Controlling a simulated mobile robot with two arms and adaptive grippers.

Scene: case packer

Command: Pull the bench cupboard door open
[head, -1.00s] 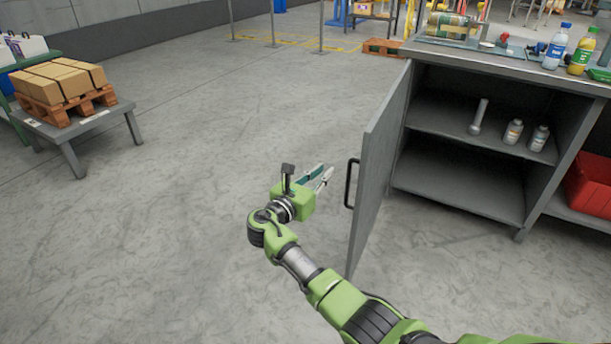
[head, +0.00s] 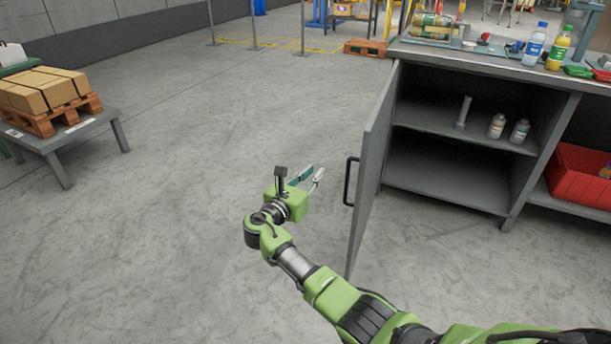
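The grey bench cupboard door (head: 371,180) stands wide open, swung out from the left side of the cupboard. Its dark bar handle (head: 349,181) is on the door's left face. My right gripper (head: 311,176) is to the left of the handle, apart from it. Its fingers are spread and nothing is between them. The open cupboard shows a middle shelf (head: 420,122) with a grey tool (head: 463,113) and two small bottles (head: 496,126). The lower compartment (head: 445,178) looks empty. My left gripper is not in view.
The bench top (head: 480,65) carries drink bottles (head: 534,45), jars and small items. A red bin (head: 580,180) sits right of the cupboard. A low grey table (head: 62,148) holds a pallet of boxes at the left. The floor between is clear.

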